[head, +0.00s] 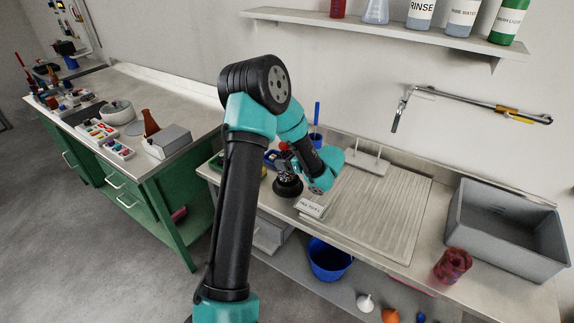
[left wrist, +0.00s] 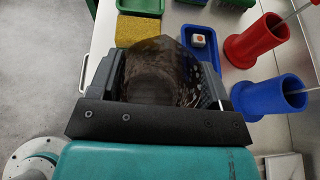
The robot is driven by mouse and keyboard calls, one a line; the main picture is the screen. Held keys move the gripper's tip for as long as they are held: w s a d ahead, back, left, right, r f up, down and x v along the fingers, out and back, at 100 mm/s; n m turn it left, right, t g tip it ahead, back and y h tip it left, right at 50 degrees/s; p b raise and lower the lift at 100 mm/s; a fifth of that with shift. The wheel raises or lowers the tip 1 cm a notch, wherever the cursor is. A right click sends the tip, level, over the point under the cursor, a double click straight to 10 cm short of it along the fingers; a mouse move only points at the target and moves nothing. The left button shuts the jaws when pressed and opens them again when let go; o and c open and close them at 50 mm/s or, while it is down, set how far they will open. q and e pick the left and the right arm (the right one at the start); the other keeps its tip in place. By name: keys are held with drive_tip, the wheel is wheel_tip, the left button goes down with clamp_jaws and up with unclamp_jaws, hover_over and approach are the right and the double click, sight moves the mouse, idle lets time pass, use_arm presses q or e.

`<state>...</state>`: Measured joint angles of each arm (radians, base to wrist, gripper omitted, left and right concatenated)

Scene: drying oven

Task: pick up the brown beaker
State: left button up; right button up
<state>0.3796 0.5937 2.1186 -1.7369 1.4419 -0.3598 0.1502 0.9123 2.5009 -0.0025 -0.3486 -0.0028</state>
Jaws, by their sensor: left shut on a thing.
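The brown beaker (left wrist: 160,75) is a dark, see-through glass vessel. It fills the space between the two fingers of my left gripper (left wrist: 163,84) in the left wrist view, with a grey finger on each side of it. My left gripper is shut on it. In the head view my left gripper (head: 287,174) is small and dark, over the left end of the counter. I cannot clearly make out the beaker there. My right gripper is not in view.
A red cup (left wrist: 256,40), a blue cup (left wrist: 270,97), a yellow sponge (left wrist: 138,31) and a blue tray (left wrist: 203,45) stand close to the beaker. A ribbed draining board (head: 375,210), maroon vessel (head: 452,266) and grey sink (head: 505,235) lie to the right.

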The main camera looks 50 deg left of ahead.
use_arm(q)
drive_tip(key=shift+r, duration=2.2)
